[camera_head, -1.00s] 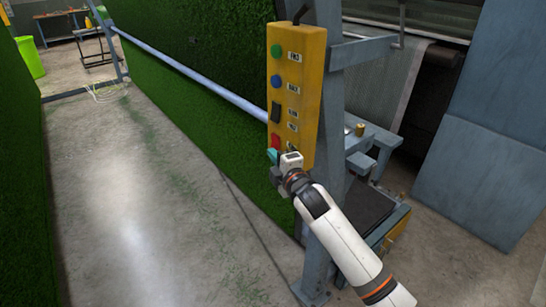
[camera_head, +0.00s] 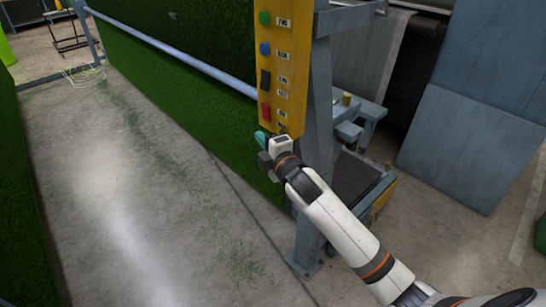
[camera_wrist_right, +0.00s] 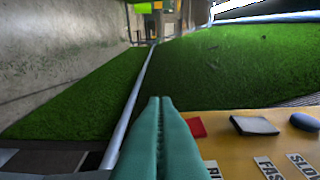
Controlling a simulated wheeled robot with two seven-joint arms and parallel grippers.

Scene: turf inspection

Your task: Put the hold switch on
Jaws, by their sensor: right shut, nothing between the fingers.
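A yellow control box (camera_head: 287,60) stands on a grey post. Its face has a green button, a blue button, a black rocker switch (camera_head: 264,80) and, lowest, a red switch (camera_head: 265,110). The labels are too small to read in the head view, so I cannot tell which is the hold switch. My right gripper (camera_head: 262,139) is shut and empty, just below the red switch. My left gripper is out of view.
The black rocker in the wrist view (camera_wrist_right: 253,125) has labels reading "FAST" and "SLOW". A blue-grey rail (camera_head: 170,55) runs along the green turf wall (camera_head: 150,75). The grey post (camera_head: 318,130) stands close beside my right arm. Concrete floor (camera_head: 130,200) is open at left.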

